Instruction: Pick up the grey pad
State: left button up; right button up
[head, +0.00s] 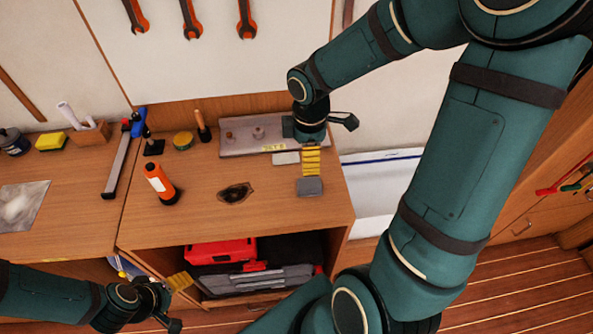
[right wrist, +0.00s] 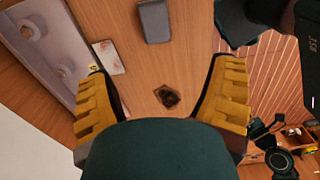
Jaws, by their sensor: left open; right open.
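The grey pad (head: 309,187) lies flat on the wooden bench top near its right edge. In the right wrist view the grey pad (right wrist: 154,20) is at the top, beyond the fingertips and between their lines. My right gripper (head: 311,162) hangs above the bench, just behind the pad in the head view. In its wrist view the right gripper (right wrist: 160,78) has its yellow-padded fingers wide apart with nothing between them. My left gripper (head: 174,300) is low at the front left, before the bench, open and empty.
A pale flat piece (head: 286,158) lies beside the right gripper, before a grey metal plate (head: 235,148). A dark-edged hole (head: 235,193) and an orange-and-black bottle (head: 160,184) are to the left. A red case (head: 220,251) sits on the shelf below.

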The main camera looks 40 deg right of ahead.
jog(key=w+f, duration=0.1)
jog(key=f, duration=0.1)
jog(key=b, duration=0.2)
send_over(309, 183)
jog(key=a, duration=0.1)
notch_tip(309, 183, down, 6)
jog(key=shift+r, duration=0.2)
jog(key=shift+w+f, duration=0.15)
jog(key=shift+f, duration=0.2)
jog(key=shift+d+f, duration=0.1)
jog(key=shift+f, duration=0.3)
jog(key=f, duration=0.1)
jog(key=f+b, duration=0.1)
jog(key=f, duration=0.1)
jog(key=d+f, duration=0.1)
jog(key=shift+s+f, duration=0.2)
jog(key=shift+f, duration=0.2)
pick_arm(q)
notch_tip(309, 183, down, 4)
jog(key=shift+r, duration=0.2)
pick_arm(e)
jog(key=c, duration=1.3)
